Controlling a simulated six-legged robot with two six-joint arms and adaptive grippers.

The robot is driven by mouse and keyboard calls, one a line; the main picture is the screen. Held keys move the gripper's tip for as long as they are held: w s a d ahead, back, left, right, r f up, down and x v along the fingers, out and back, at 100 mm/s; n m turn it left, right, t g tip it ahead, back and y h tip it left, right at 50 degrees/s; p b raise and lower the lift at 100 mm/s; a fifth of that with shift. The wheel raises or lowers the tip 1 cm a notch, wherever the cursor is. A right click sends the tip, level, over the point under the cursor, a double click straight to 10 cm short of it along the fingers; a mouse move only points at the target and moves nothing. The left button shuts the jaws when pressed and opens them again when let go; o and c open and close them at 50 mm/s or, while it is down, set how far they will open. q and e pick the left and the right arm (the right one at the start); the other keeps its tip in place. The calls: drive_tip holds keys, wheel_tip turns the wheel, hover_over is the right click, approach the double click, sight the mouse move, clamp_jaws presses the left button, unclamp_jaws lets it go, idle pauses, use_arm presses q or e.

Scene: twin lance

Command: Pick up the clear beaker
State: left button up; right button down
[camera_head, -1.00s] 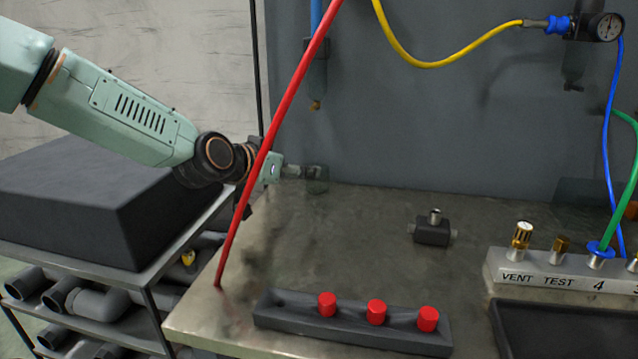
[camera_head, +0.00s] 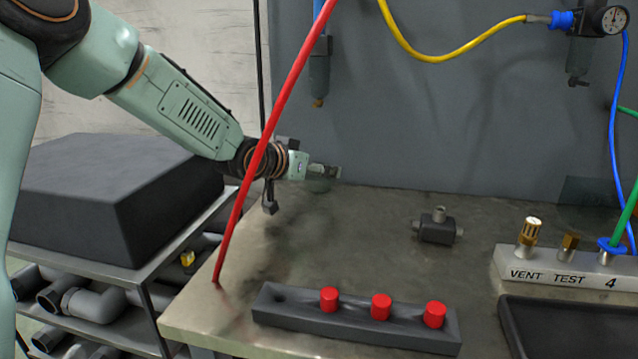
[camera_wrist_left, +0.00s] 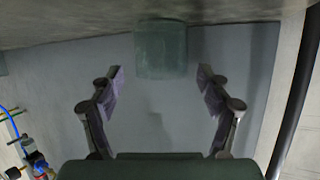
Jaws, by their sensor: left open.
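The clear beaker (camera_wrist_left: 160,50) is a greenish see-through vessel at the top middle of the left wrist view. The picture there is turned over, with the bench surface along the top. My left gripper (camera_wrist_left: 164,84) is open, with one finger on each side of the beaker's line. The beaker appears just beyond the fingertips; I cannot tell whether it touches them. In the head view my left gripper (camera_head: 328,171) is at the back of the bench near the wall, and the beaker (camera_head: 319,184) shows only as a faint patch beside it. My right gripper is not in view.
A red hose (camera_head: 257,160) crosses in front of my left wrist. A dark rack (camera_head: 355,330) with red caps lies at the bench's front. A small dark fitting (camera_head: 436,228) stands right of centre. A labelled manifold (camera_head: 560,275) is at the right. The bench middle is clear.

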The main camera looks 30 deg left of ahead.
use_arm(q)
drive_tip(key=shift+w+f, duration=0.15)
drive_tip(key=c, duration=1.2)
drive_tip(key=shift+c, duration=0.2)
